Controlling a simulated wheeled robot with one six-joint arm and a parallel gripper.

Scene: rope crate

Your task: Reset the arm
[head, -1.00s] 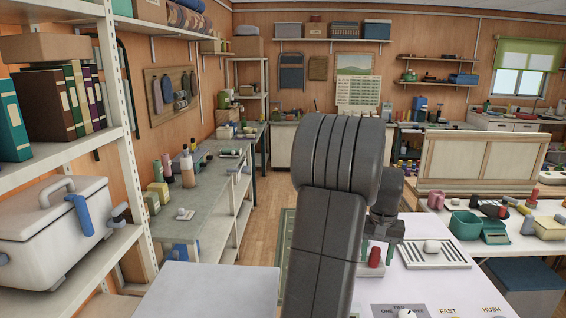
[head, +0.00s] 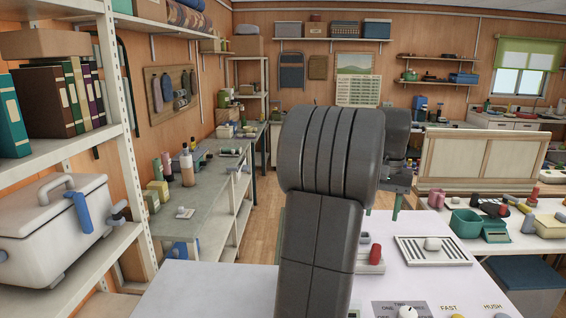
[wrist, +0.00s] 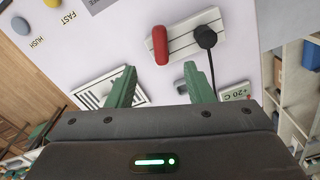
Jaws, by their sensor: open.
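My dark grey arm stands upright in the middle of the head view. My gripper (head: 397,200) is partly hidden behind it, above the white worktop (head: 230,290). In the wrist view my gripper (wrist: 160,82) shows two green fingers, spread apart, with nothing between them. Beyond the fingertips are a red handle (wrist: 160,45) on a pale slatted block and a black round piece (wrist: 206,37) with a cable. The red handle also shows in the head view (head: 375,254), just right of my arm.
A slotted white plate (head: 430,257) with a pale knob lies right of my arm. Labelled knobs, including a yellow one (head: 448,309), line the front. A green bin (head: 465,222) stands on a table further right. A shelf with a white cooler (head: 55,235) is at left.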

